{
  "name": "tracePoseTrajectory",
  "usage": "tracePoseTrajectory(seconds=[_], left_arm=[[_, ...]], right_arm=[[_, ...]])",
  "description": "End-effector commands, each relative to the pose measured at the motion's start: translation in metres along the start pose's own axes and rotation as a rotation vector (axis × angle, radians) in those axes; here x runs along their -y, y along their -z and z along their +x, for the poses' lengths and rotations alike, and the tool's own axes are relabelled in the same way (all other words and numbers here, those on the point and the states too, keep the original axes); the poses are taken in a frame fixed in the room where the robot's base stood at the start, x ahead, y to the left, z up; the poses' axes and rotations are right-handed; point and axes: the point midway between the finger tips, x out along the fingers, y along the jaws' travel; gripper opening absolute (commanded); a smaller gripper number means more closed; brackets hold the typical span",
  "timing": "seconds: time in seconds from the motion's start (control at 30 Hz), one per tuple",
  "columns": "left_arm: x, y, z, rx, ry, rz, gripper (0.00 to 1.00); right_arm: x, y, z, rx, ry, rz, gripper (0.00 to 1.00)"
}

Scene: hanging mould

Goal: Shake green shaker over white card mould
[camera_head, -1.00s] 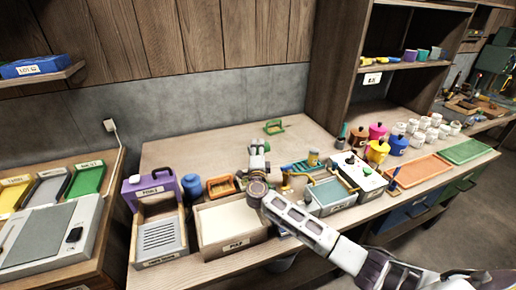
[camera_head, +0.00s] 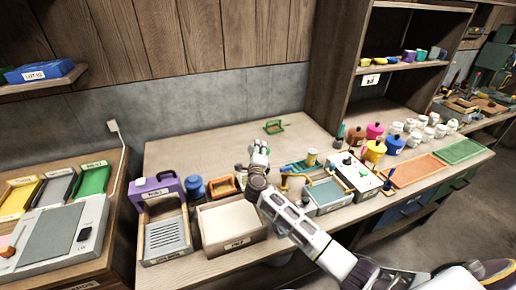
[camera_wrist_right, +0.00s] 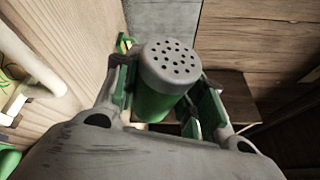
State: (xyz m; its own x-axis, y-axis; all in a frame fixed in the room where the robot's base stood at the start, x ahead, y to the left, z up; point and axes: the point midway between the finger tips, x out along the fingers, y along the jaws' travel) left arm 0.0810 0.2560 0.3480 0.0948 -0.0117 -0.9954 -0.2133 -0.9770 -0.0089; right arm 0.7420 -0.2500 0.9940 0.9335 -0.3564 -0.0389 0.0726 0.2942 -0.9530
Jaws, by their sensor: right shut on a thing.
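My right gripper (camera_head: 259,149) is above the worktable, behind the pulp tray. In the right wrist view, its two fingers (camera_wrist_right: 165,92) are shut on the green shaker (camera_wrist_right: 158,103), which has a grey cap with holes (camera_wrist_right: 170,62). The cap end points towards the wrist camera. In the head view the shaker is too small and covered to make out clearly. I cannot pick out a white card mould with certainty in either view. My left gripper is not in view.
The pulp tray (camera_head: 203,222) stands at the table's front, beside a slatted grey tray (camera_head: 148,238) and a purple box (camera_head: 155,189). A small green frame (camera_head: 273,127) is at the back. Colored pots (camera_head: 373,150) stand right. The back left tabletop is clear.

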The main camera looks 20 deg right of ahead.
Motion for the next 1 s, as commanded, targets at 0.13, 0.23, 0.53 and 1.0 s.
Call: tracePoseTrajectory(seconds=[0.13, 0.23, 0.53, 1.0], left_arm=[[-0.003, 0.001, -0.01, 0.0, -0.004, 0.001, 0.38], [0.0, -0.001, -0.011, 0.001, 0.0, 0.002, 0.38], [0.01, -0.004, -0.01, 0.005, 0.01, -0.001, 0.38], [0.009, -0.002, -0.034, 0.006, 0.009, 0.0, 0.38]], right_arm=[[0.003, -0.001, 0.0, -0.005, -0.018, 0.046, 0.16], [0.003, -0.001, 0.0, -0.006, -0.023, 0.058, 0.16], [0.002, 0.0, 0.0, -0.006, -0.024, 0.06, 0.16], [0.007, -0.002, 0.0, -0.017, -0.076, 0.184, 0.16]])
